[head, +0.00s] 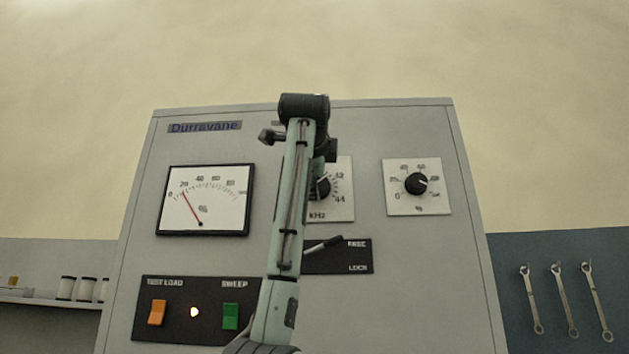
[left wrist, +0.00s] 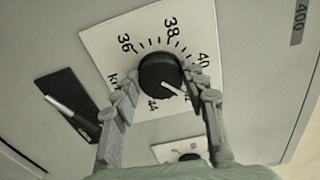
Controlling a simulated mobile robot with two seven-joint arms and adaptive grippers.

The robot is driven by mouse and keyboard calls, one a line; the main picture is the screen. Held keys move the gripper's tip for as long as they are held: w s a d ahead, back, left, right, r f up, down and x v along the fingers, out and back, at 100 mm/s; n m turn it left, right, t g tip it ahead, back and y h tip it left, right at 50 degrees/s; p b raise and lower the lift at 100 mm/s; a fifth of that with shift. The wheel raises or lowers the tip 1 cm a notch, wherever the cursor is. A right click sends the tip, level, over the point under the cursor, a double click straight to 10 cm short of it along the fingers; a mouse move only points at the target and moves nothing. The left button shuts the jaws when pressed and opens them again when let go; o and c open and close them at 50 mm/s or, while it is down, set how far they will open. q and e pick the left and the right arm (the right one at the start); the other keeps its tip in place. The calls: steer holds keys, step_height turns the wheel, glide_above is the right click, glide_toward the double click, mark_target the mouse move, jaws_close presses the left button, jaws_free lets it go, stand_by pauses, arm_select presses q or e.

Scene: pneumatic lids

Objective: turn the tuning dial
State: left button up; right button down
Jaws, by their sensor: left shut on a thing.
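The tuning dial (left wrist: 159,74) is a round black knob with a white pointer line, on a white kHz plate (left wrist: 108,45) marked 36 to 44. Its pointer is near 42 in the left wrist view. My left gripper (left wrist: 163,82) is shut on the dial, one finger at each side. My right gripper is not in view.
A meter (head: 222,215) reads about 20. Below are an orange TEST LOAD switch (head: 157,312), a lit lamp (head: 194,312) and a green SWEEP switch (head: 231,316). A second black knob (head: 416,184) is at right. Wrenches (head: 563,300) hang beyond the cabinet (head: 420,300).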

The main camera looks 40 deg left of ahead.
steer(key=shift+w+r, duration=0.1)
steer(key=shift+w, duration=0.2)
arm_select(q)
steer(key=o, duration=1.2)
steer(key=shift+c, duration=0.2)
steer(key=v, duration=1.2)
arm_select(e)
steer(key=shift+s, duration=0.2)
